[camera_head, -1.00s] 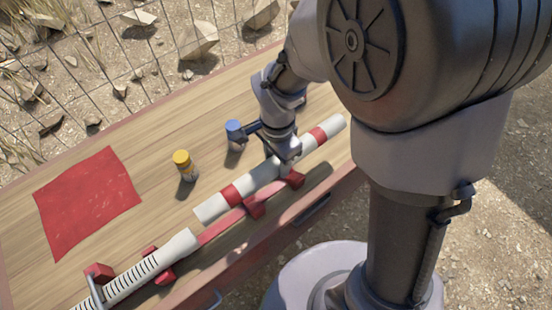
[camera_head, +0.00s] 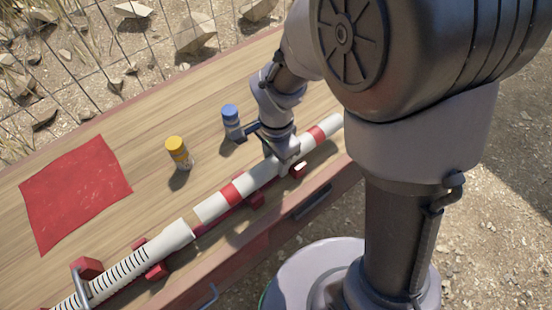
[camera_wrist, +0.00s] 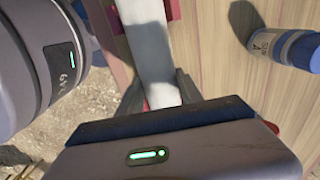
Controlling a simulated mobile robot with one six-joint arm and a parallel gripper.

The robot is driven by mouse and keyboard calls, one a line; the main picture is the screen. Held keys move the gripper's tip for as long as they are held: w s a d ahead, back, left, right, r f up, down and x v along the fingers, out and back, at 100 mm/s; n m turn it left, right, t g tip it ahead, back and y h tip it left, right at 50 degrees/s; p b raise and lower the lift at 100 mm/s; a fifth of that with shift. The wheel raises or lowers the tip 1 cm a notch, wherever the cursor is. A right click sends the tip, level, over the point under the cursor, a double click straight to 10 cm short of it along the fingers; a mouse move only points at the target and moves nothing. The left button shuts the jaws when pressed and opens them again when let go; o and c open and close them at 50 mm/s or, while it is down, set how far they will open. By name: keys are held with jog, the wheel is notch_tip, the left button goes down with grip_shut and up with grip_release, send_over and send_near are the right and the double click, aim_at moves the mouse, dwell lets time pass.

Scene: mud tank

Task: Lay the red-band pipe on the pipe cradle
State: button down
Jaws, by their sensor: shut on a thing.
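The red-band pipe (camera_head: 211,206) is white with two red bands and lies lengthwise over the red pipe cradle (camera_head: 256,199) near the table's front edge. My gripper (camera_head: 287,155) is shut on the pipe between its bands. In the wrist view my gripper's fingers (camera_wrist: 165,92) sit on both sides of the white pipe (camera_wrist: 147,40). The pipe lines up with the cradle and looks down at it; I cannot tell whether it bears fully on the supports. Its left end is close to a ribbed white pipe (camera_head: 125,275).
A yellow-capped bottle (camera_head: 179,153) and a blue-capped bottle (camera_head: 232,122) stand behind the pipe; the blue one also shows in the wrist view (camera_wrist: 285,46). A red cloth (camera_head: 75,193) lies at left. A wire fence (camera_head: 120,45) runs behind the wooden table (camera_head: 140,135).

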jog(key=shift+f+b, duration=0.5)
jog(key=c, duration=0.7)
grip_release()
notch_tip(320, 180, up, 18)
jog(key=p, duration=0.8)
jog(key=s+d+r+n+t+y, duration=0.2)
jog(key=s+d+r+n+t, duration=0.3)
jog(key=s+r, duration=0.5)
jog(key=shift+s+d+n+t+b, duration=0.4)
jog(key=shift+s+d+n, duration=0.3)
jog(key=shift+d+n, duration=0.2)
